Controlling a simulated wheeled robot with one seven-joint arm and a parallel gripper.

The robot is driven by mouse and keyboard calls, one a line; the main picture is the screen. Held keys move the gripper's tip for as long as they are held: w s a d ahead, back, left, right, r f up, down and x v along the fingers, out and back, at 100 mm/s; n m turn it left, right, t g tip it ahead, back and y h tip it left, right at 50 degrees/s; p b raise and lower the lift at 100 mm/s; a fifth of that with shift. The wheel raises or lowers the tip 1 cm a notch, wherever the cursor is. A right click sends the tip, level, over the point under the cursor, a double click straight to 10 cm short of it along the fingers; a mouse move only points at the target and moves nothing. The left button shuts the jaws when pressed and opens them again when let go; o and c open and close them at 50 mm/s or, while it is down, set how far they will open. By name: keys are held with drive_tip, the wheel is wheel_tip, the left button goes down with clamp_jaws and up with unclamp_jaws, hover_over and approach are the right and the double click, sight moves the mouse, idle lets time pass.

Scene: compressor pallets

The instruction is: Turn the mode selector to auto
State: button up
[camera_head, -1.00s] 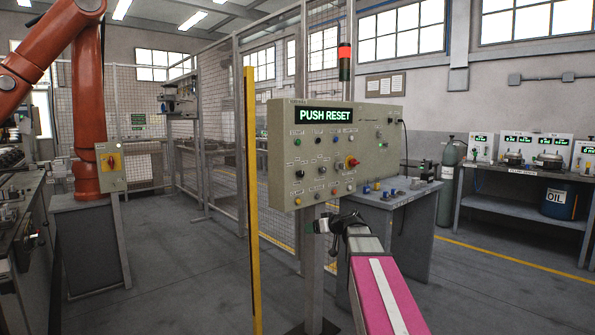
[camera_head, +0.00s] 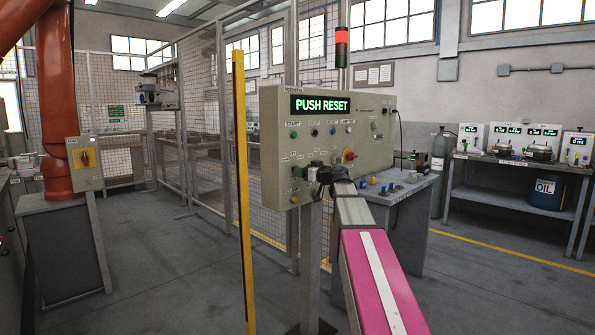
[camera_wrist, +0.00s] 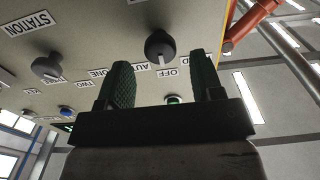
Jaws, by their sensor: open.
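The control panel (camera_head: 270,125) stands on a post; its display reads "PUSH RESET". In the wrist view the panel appears upside down. A dark mode selector knob (camera_wrist: 160,44) has labels reading AUTO, OFF and one ending in "ND" beside it. Its white mark points roughly toward OFF. My gripper (camera_wrist: 163,76) is open, its two green ribbed fingers apart, with the knob just beyond the gap between them. They do not appear to touch it. In the head view my gripper (camera_head: 317,176) is at the panel's lower front and hides some controls.
A second dark selector (camera_wrist: 47,67), near STATION, ONE and TWO labels, is left in the wrist view. A green button (camera_wrist: 174,99) shows between the fingers. A red emergency button (camera_head: 350,154) is right of my gripper. A yellow post (camera_head: 241,200) stands left of the panel.

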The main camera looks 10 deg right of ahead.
drive_tip(key=shift+x, duration=2)
drive_tip(key=c, duration=0.9)
drive_tip(key=m, duration=0.8)
drive_tip(key=shift+d+f+m, duration=0.1)
drive_tip(key=shift+m, duration=0.2)
